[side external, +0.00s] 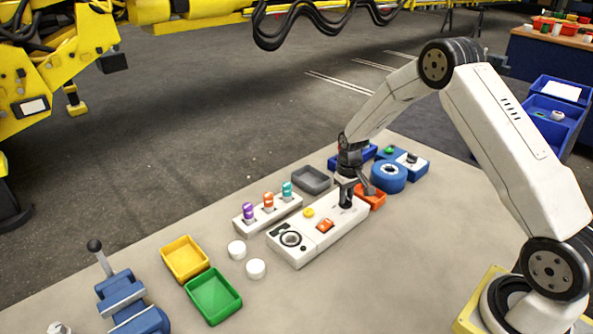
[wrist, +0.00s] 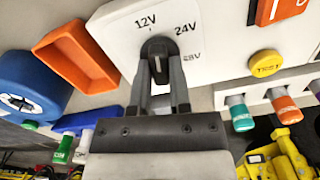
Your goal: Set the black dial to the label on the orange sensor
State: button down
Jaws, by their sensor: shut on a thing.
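The black dial (wrist: 157,48) is on the white control panel (wrist: 115,38), with the printed labels 12V, 24V and 48V around it. My gripper (wrist: 161,66) is shut on the dial, one finger on each side. In the side view my gripper (side external: 347,203) reaches straight down onto the panel's far end and hides most of the dial. A pale mark shows on the dial, but I cannot tell which label it points to. The orange sensor (side external: 268,202) stands in a white rack between a purple and a teal one. It also shows in the wrist view (wrist: 286,108); its label is too small to read.
An orange tray (wrist: 75,55) and a blue round part (side external: 388,177) are close beside my gripper. Yellow (side external: 184,259) and green trays (side external: 213,296) lie nearer the front.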

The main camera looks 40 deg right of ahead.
jog(key=shift+n, duration=1.2)
jog(key=c, duration=0.6)
grip_release()
jog(key=shift+o, duration=0.2)
jog(key=shift+r, duration=0.15)
jog(key=shift+r, duration=3.75)
jog(key=shift+a, duration=0.1)
